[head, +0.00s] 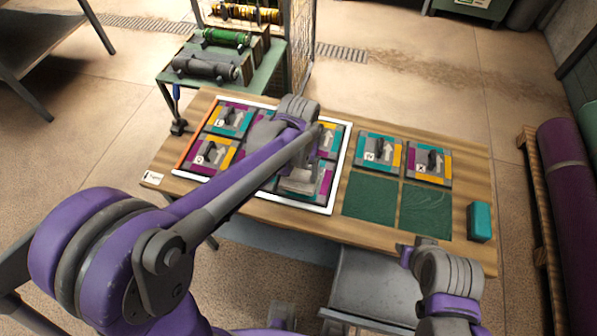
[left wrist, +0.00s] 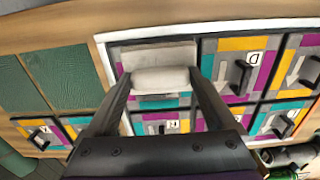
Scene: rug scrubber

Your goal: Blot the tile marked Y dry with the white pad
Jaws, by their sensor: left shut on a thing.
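My left gripper (head: 298,170) is shut on the white pad (head: 298,184), a pale block. The pad also shows between the fingers in the left wrist view (left wrist: 161,78). It is over a purple, teal and orange tile (head: 322,180) in the near right cell of the framed tray (head: 341,170). I cannot tell whether the pad touches the tile. The pad and my arm hide much of this tile, and no letter Y is readable. My right gripper (head: 404,254) is at the table's near edge, apart from the tiles; its jaw state is unclear.
Tiles marked N (head: 380,151) and X (head: 431,164) lie right of the tray, with bare green squares (head: 369,195) nearer me. A teal block (head: 480,221) stands at the right end. A green side table (head: 262,75) holds rollers behind.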

